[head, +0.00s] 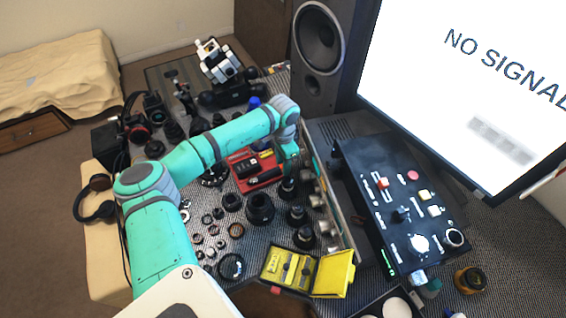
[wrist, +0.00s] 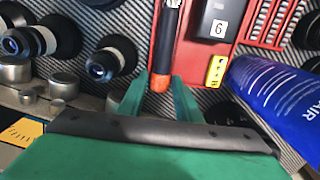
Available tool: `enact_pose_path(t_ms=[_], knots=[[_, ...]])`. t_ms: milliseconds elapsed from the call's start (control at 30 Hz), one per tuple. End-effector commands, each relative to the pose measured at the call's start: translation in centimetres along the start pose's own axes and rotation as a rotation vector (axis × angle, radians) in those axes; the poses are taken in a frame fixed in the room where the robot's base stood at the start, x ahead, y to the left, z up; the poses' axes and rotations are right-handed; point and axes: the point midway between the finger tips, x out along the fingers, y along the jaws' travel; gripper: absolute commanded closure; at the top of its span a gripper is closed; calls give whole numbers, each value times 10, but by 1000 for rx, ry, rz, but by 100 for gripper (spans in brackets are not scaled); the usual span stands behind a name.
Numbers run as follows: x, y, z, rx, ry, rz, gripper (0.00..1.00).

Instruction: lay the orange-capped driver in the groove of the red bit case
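The driver has a dark barrel (wrist: 168,38) and an orange cap (wrist: 160,83) that points toward my gripper in the wrist view. My gripper (wrist: 160,88) has its two green fingers close against both sides of the cap and appears shut on it. The red bit case (wrist: 190,52) lies beyond, and the barrel runs along its left part, over or in the groove; I cannot tell whether it rests on the bottom. In the head view the red case (head: 238,181) lies flat on the bench and my gripper (head: 289,168) is at its right end, partly hiding it.
A black block marked 6 (wrist: 217,20) and a yellow tag (wrist: 216,70) sit in the case. Dark lens parts (wrist: 112,60) stand to the left. An open yellow case (head: 333,274) and a control box (head: 400,205) are nearby.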

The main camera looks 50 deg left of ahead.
Motion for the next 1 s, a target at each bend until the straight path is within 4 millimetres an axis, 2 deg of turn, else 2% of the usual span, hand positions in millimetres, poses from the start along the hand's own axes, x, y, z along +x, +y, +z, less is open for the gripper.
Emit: enact_pose_path(t_ms=[333, 467, 1000], knots=[[-1, 0, 0, 0, 1, 0, 59], [-10, 0, 0, 1, 2, -1, 59], [-108, 0, 0, 1, 1, -3, 59]])
